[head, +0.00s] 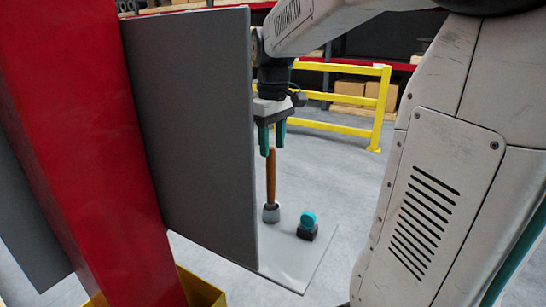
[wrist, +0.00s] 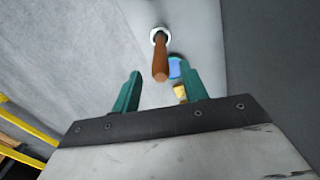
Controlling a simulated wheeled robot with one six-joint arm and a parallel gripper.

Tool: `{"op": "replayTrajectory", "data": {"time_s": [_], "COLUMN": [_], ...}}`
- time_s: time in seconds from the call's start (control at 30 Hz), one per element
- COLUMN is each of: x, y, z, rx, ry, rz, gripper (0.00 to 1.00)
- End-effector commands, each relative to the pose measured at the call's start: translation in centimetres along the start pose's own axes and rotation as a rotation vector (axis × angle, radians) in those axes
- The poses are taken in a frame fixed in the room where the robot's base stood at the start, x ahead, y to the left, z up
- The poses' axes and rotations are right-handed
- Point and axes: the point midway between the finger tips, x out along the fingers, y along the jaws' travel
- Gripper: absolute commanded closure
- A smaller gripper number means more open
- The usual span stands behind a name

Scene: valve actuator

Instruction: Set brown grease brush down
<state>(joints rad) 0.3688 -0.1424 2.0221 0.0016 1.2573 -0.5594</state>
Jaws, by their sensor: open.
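The brown grease brush (head: 271,178) stands upright, its grey-white lower end (head: 271,213) on a light grey plate (head: 290,262). In the wrist view the brush handle (wrist: 160,62) points toward me, with its pale round end (wrist: 159,36) farther off. My gripper (head: 272,152) is open above the brush, its teal fingers pointing down. The handle's top is about level with the fingertips and lies between them in the wrist view (wrist: 162,80), with gaps on both sides. I cannot tell whether the pale end is part of the brush or a holder.
A teal round piece on a black block (head: 308,224) stands right of the brush. A tall dark grey panel (head: 190,130) and a red post (head: 90,150) stand close on the left. A yellow railing (head: 345,110) is behind. Bare floor lies beyond the plate.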

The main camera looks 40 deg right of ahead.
Motion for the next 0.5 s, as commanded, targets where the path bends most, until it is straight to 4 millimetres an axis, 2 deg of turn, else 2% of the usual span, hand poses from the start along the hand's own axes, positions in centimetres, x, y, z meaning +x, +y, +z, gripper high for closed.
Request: {"op": "replayTrajectory", "data": {"time_s": [0.03, 0.2, 0.33, 0.5], "x": [-1.2, -4.5, -6.1, -6.9], "y": [0.1, 0.0, 0.0, 0.0], "z": [-0.1, -0.1, 0.0, 0.0], "rx": [0.000, 0.000, 0.000, 0.000], "ry": [0.004, 0.002, 0.000, 0.000], "rz": [0.002, 0.001, 0.000, 0.000], "gripper": [0.56, 0.56, 0.56, 0.56]}}
